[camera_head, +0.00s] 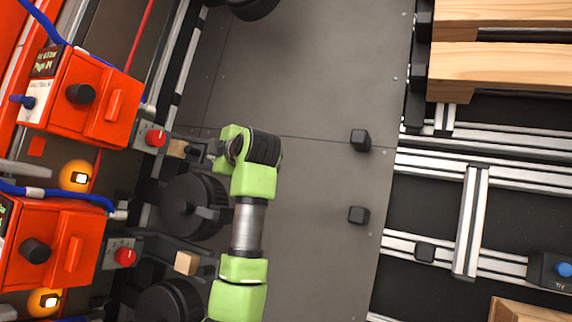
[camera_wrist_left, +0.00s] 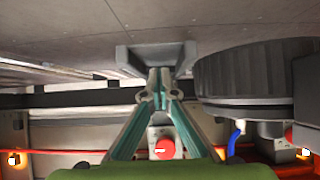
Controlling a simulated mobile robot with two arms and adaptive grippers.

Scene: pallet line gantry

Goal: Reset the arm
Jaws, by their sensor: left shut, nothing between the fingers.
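My left arm comes up from the bottom of the head view, green and silver, and bends left at the top. Its gripper (camera_head: 208,150) points left toward the upper orange machine; the fingers are small there and partly hidden by the wrist. In the left wrist view the gripper (camera_wrist_left: 160,76) shows its two teal-sided fingers meeting at the tips, shut and empty. A dark grey bracket (camera_wrist_left: 122,60) stands right at the fingertips; I cannot tell whether they touch it. A red button (camera_wrist_left: 164,147) shows between the fingers. My right gripper is in neither view.
Two orange machines (camera_head: 112,105) (camera_head: 78,245) with red buttons (camera_head: 155,138) (camera_head: 125,256) line the left. Black wheels (camera_head: 190,205) (camera_wrist_left: 255,75) sit beside the gripper. Grey floor (camera_head: 315,60) is open to the right, with two small black blocks (camera_head: 360,139) (camera_head: 358,215). Wooden pallets (camera_head: 500,65) lie on rails at right.

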